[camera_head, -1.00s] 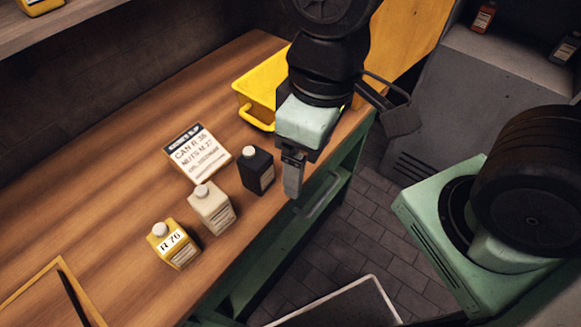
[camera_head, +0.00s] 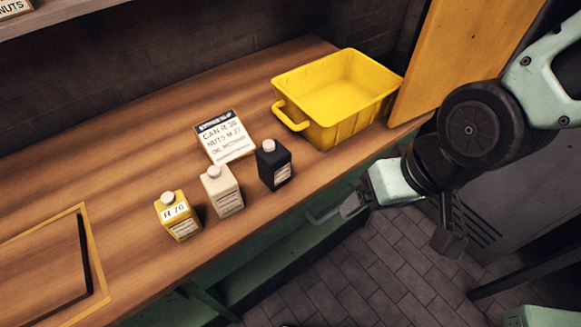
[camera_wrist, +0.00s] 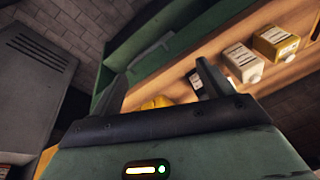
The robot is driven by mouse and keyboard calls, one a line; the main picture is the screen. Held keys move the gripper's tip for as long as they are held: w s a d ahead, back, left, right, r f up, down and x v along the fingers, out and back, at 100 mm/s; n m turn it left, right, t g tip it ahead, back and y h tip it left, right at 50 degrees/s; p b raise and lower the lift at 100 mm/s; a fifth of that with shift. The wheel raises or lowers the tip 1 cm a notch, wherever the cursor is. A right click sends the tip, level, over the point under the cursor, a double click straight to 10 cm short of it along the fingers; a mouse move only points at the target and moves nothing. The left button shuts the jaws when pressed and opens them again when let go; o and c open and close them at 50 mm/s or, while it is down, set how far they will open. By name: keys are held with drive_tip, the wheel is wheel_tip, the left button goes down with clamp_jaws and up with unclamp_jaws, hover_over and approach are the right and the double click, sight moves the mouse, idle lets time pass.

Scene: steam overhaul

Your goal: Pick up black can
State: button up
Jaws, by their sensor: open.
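The black can (camera_head: 273,165), with a pale cap and a white label, stands upright on the wooden workbench near its front edge. In the wrist view the black can (camera_wrist: 194,79) shows partly, behind the right finger. My gripper (camera_head: 346,208) is open and empty, out past the bench's front edge, to the right of the can and apart from it. In the wrist view my gripper (camera_wrist: 162,84) has its two fingers spread wide with nothing between them.
A cream can (camera_head: 222,191) and a yellow can (camera_head: 177,215) stand left of the black can. A sign card (camera_head: 224,137) is behind. A yellow bin (camera_head: 335,98) is behind right. A bench handle (camera_head: 322,217) sticks out below the front edge.

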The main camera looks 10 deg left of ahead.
drive_tip(key=w+a+f+m+t+b, duration=0.2)
drive_tip(key=w+f+m+t+b, duration=0.15)
drive_tip(key=f, duration=0.95)
drive_tip(key=n+t+y+b, duration=0.6)
drive_tip(key=n+y+b, duration=0.35)
drive_tip(key=y, duration=0.25)
approach(282, 173)
drive_tip(key=shift+m, duration=0.4)
drive_tip(key=p+x, duration=0.1)
drive_tip(key=x, duration=0.5)
drive_tip(key=shift+w+a+f, duration=0.1)
drive_tip(key=shift+w+a, duration=0.15)
drive_tip(key=shift+a, duration=0.05)
drive_tip(key=shift+f+p+x, duration=0.2)
drive_tip(key=shift+p+x, duration=0.65)
drive_tip(key=shift+x, duration=2.3)
